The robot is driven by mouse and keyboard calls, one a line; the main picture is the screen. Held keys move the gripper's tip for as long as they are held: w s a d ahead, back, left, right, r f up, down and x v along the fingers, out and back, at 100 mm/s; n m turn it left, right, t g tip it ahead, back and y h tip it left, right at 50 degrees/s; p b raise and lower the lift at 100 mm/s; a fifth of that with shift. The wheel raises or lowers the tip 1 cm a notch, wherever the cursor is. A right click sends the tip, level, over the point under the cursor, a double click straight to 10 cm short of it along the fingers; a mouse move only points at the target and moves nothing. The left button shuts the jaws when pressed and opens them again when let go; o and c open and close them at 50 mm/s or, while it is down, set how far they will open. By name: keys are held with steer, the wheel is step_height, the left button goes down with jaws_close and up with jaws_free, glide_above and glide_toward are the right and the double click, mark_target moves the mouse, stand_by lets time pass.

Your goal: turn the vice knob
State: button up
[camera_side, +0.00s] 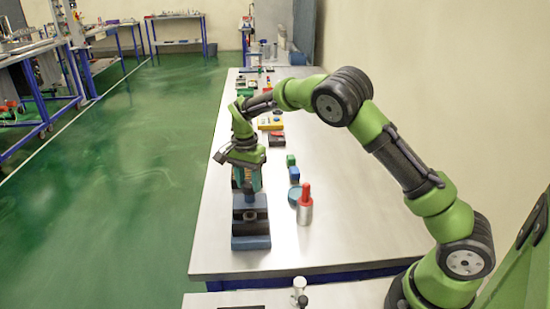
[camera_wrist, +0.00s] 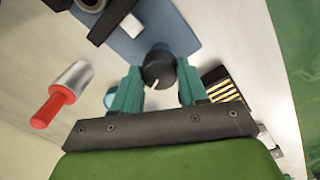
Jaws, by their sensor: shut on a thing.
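The vice (camera_side: 251,228) stands near the front left of the table, a dark blue-grey block with a round part on top. Its blue-grey base (camera_wrist: 178,32) fills the top of the wrist view. The vice knob (camera_wrist: 159,67) is a black round cap with a white mark on its face. My gripper (camera_wrist: 155,86) has teal fingers, one on each side of the knob, and is shut on it. In the side view my gripper (camera_side: 246,180) reaches down at the far end of the vice, and the knob is hidden there.
A silver cylinder with a red handle (camera_side: 305,204) stands right of the vice, and it also shows in the wrist view (camera_wrist: 62,92). Blue and green blocks (camera_side: 292,168) and a round blue piece (camera_side: 295,194) are nearby. The table's right front (camera_side: 360,230) is clear.

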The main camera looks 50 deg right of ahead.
mark_target(248, 182)
steer(key=m, duration=0.5)
steer(key=shift+m, duration=0.4)
stand_by(0.3)
steer(key=o, duration=1.1)
steer(key=shift+c, duration=0.2)
step_height(248, 182, up, 17)
steer(key=shift+w, duration=0.3)
steer(key=shift+f, duration=0.1)
